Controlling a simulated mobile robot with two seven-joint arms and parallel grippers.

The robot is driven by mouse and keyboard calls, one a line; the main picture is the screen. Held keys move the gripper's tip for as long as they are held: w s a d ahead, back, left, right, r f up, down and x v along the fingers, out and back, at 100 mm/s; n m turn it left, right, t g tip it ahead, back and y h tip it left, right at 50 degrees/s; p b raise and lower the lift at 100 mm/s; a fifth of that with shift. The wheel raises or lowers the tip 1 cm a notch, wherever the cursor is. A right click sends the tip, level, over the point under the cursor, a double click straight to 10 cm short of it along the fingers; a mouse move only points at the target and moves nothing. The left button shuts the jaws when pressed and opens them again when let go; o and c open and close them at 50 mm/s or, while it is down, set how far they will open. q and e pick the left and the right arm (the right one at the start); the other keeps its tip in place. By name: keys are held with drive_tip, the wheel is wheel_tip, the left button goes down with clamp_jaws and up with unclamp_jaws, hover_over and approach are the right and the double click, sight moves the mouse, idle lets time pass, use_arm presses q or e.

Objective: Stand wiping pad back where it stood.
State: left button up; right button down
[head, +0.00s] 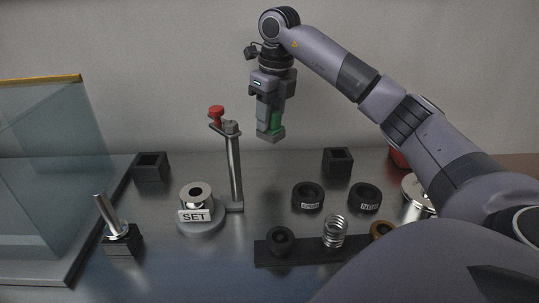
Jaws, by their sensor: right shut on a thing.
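My right gripper (268,112) hangs pointing down above the back of the table, in front of the wall. It is shut on the wiping pad (276,124), which shows a green body and a grey lower block. The gripper fingers hide part of the pad. The pad is in the air, roughly upright, clear of the table. The spot where it stood is not marked in a way I can tell. My left gripper is out of view.
A post with a red knob (216,113) stands left of the pad. Square black holders stand at back left (151,167) and back right (338,161). Black rings (308,197), a SET stand (201,228) and a dark rack (309,254) occupy the middle. A glass panel (50,160) stands left.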

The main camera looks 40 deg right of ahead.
sight(274, 110)
wheel_tip(274, 110, down, 9)
drive_tip(key=shift+r, duration=0.2)
idle(0.3)
drive_tip(key=shift+f, duration=0.15)
drive_tip(key=c, duration=0.7)
unclamp_jaws()
drive_tip(key=shift+c, duration=0.2)
drive_tip(key=r, duration=0.4)
drive_tip(key=s+r, duration=0.1)
drive_tip(key=r, duration=0.7)
drive_tip(key=shift+s+r, duration=0.1)
drive_tip(key=shift+s, duration=0.1)
